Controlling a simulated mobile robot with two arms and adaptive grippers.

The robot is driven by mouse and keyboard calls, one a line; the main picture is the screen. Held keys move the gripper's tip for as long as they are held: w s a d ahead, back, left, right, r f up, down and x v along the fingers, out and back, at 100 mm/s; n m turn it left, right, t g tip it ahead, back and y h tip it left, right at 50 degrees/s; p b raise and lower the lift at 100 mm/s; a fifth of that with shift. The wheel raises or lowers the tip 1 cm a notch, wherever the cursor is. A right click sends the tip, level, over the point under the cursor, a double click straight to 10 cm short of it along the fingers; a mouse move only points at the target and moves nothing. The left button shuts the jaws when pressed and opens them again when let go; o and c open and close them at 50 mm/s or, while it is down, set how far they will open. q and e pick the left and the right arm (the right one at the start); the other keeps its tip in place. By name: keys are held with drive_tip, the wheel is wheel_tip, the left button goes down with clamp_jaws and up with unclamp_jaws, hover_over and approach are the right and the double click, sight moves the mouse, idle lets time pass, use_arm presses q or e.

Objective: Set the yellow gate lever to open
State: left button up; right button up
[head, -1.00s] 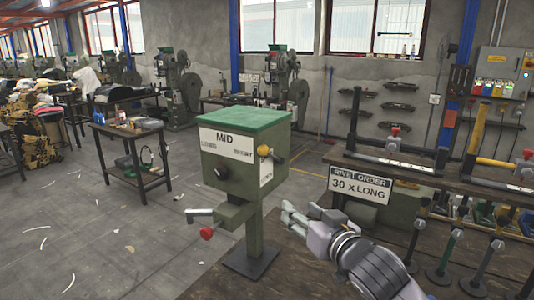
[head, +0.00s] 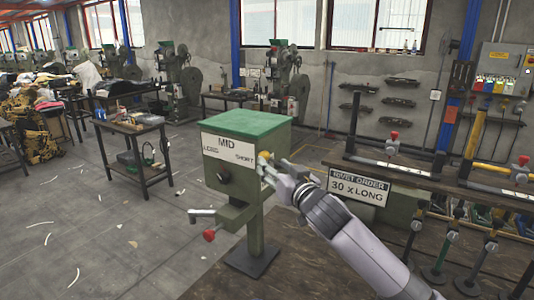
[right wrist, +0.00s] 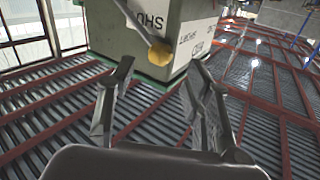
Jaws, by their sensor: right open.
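A green box on a post (head: 250,124) has a front plate reading MID, LONG and SHORT. A lever with a yellow ball knob (head: 264,156) sits on its right side, partly covered by my right gripper in the head view. In the right wrist view the yellow knob (right wrist: 160,53) is plain, at the lower end of a short bar by a white side label. My right gripper (head: 267,170) is open at the box's right side. In the wrist view its fingertips (right wrist: 160,72) stand left and right of and just below the knob; contact cannot be told.
A black knob (head: 223,174) is on the box front, with a red-knobbed chute part (head: 209,235) below. A bench with a RIVET ORDER 30 x LONG sign (head: 359,187) and yellow and red handles stands at right.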

sight(266, 157)
drive_tip(key=shift+p+x, duration=0.75)
drive_tip(key=shift+x, duration=1.85)
drive_tip(key=shift+c, duration=0.3)
drive_tip(key=c, duration=0.5)
drive_tip(key=shift+s+r, duration=0.15)
clamp_jaws()
